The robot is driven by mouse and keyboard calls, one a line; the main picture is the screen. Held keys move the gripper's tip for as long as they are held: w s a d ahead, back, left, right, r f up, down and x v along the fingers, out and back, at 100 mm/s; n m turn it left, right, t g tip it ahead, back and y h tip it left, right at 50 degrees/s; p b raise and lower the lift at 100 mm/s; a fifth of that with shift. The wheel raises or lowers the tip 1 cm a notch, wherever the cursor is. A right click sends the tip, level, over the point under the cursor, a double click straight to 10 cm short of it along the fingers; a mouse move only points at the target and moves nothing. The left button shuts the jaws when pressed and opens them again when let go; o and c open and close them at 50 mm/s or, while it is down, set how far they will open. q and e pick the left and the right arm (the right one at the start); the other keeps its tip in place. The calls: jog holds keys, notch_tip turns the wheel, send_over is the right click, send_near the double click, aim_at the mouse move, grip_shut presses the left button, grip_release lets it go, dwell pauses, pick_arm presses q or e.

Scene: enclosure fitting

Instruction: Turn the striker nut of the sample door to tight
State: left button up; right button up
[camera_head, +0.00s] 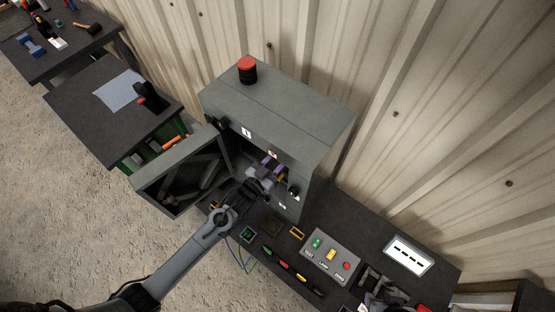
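A grey enclosure (285,100) stands on the dark bench against the wall. Its door (150,182) hangs open to the left, with its inner side showing. My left gripper (268,168) is at the enclosure's open front, by the right side of the opening. A purple part (273,164) and a small yellowish part (282,178) show at its fingers. I cannot make out the striker nut, or whether the fingers touch it. My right gripper (375,290) is low over the bench at the bottom edge, partly cut off; its fingers are unclear.
A red-topped beacon (247,70) stands on the enclosure. A button panel (331,256), a row of coloured-handled tools (285,266) and a white labelled plate (409,256) lie on the bench. A second table (75,97) is at the left.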

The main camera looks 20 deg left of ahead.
pick_arm(q)
jog(key=b+v, duration=0.1)
jog(key=v, duration=0.9)
jog(key=shift+s+b, duration=0.4)
